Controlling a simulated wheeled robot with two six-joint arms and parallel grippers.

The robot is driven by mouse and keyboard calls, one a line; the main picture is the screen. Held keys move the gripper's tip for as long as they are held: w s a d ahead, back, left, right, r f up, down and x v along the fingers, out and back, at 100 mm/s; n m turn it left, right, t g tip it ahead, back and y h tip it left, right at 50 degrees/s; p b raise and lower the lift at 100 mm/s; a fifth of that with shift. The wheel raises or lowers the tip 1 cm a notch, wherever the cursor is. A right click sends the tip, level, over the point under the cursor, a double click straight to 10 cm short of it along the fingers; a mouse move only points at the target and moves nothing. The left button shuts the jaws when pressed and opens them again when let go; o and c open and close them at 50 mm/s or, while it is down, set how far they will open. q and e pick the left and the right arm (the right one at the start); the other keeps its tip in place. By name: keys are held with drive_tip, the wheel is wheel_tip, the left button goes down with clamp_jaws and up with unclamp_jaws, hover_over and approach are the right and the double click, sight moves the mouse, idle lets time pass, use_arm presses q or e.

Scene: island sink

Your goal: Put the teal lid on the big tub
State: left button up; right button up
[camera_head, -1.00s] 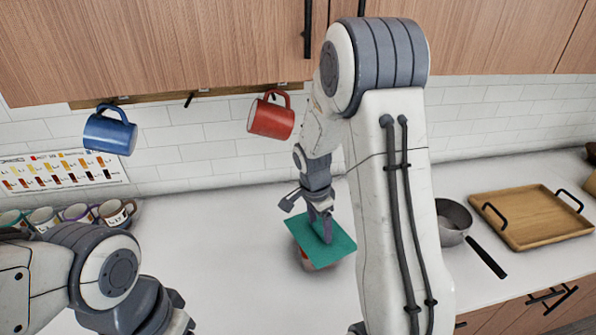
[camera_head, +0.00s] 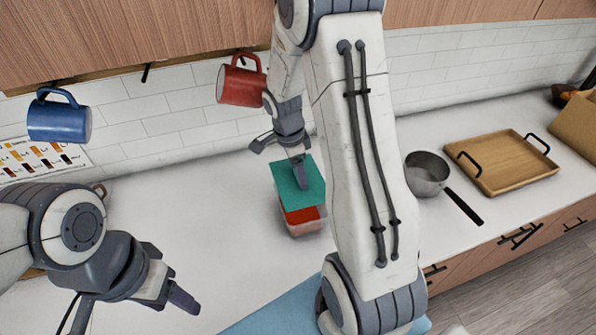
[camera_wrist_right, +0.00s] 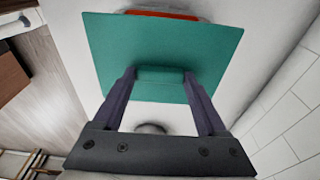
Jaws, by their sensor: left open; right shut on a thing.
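The teal lid (camera_head: 297,189) is a flat square sheet, tilted in the head view. My right gripper (camera_head: 302,182) is shut on the raised handle in the lid's middle, which shows between the fingers in the right wrist view (camera_wrist_right: 160,76). The tub (camera_head: 304,228) is clear with red contents and stands on the counter under the lid. Its red front part is uncovered, and the lid hides its back part. A red strip of it shows past the lid's edge in the wrist view. I cannot tell whether lid and tub touch. My left gripper (camera_head: 172,288) is open and empty at lower left.
A pan (camera_head: 428,172) and a wooden tray (camera_head: 503,164) stand to the right of my right arm. A blue surface (camera_head: 270,308) shows at the bottom. The counter left of the tub is clear.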

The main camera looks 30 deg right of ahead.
drive_tip(key=shift+f+b, duration=3.15)
drive_tip(key=shift+f, duration=0.25)
drive_tip(key=shift+f+b, duration=0.35)
drive_tip(key=shift+b, duration=0.45)
drive_tip(key=shift+s, duration=0.1)
drive_tip(key=o, duration=1.2)
drive_tip(key=shift+o, duration=0.2)
